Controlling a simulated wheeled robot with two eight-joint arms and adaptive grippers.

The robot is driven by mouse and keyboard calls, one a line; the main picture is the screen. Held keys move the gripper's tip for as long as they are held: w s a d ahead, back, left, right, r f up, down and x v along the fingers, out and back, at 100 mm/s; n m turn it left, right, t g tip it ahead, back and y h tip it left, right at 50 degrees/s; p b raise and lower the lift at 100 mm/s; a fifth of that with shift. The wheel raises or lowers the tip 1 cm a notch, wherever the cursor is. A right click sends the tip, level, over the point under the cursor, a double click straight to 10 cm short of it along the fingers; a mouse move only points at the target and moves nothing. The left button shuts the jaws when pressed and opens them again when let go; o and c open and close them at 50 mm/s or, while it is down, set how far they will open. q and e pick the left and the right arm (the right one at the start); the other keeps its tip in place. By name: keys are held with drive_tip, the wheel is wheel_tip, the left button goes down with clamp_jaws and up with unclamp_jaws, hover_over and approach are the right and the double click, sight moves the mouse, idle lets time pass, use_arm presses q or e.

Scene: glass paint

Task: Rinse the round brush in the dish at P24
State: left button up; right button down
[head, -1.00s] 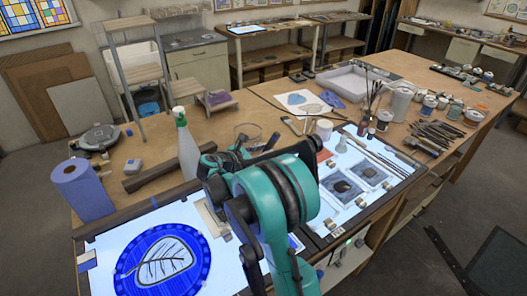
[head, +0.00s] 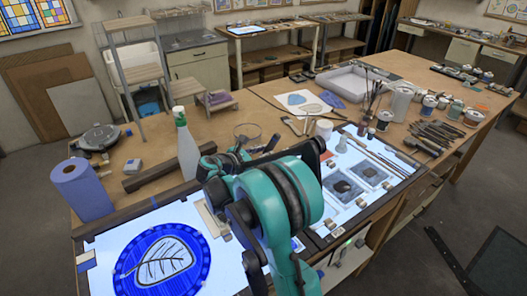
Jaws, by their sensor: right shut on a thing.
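A clear round dish (head: 247,131) stands on the wooden bench just beyond the light panels. My right arm's big teal joint fills the middle of the head view. My right gripper (head: 240,148) shows as dark parts beyond that joint, close to the near side of the dish. It is shut on a thin thing, by the task the round brush, which my arm and gripper mostly hide. I cannot tell whether the brush tip touches the dish or its contents. My left gripper is not in view.
A spray bottle (head: 186,146) stands left of the gripper, and a blue paper roll (head: 82,188) farther left. A painted blue roundel (head: 162,260) lies on the left light panel. A white cup (head: 323,128) and a jar of upright brushes (head: 366,116) stand to the right.

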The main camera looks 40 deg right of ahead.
sight(270, 142)
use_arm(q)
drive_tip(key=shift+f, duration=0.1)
use_arm(e)
drive_tip(key=shift+w+d, duration=0.45)
drive_tip(key=shift+w, duration=0.15)
drive_tip(key=shift+s+a, duration=0.45)
drive_tip(key=shift+s, duration=0.1)
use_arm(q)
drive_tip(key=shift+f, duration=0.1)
use_arm(e)
drive_tip(key=shift+w+d, duration=0.25)
drive_tip(key=shift+w, duration=0.05)
drive_tip(key=shift+r, duration=0.1)
drive_tip(key=shift+s+d+r+p, duration=0.2)
drive_tip(key=shift+r+p, duration=0.15)
drive_tip(key=shift+r, duration=0.2)
drive_tip(key=shift+s+d+r+p, duration=0.15)
drive_tip(key=shift+d+r+p, duration=0.15)
drive_tip(key=shift+r, duration=0.3)
drive_tip(key=shift+s+d+r+p, duration=0.2)
drive_tip(key=shift+r+p, duration=0.2)
drive_tip(key=shift+r, duration=0.15)
drive_tip(key=shift+r+p, duration=1.55)
drive_tip(key=shift+r, duration=0.7)
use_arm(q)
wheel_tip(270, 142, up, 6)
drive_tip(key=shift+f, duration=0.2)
use_arm(e)
drive_tip(key=shift+a+f, duration=0.1)
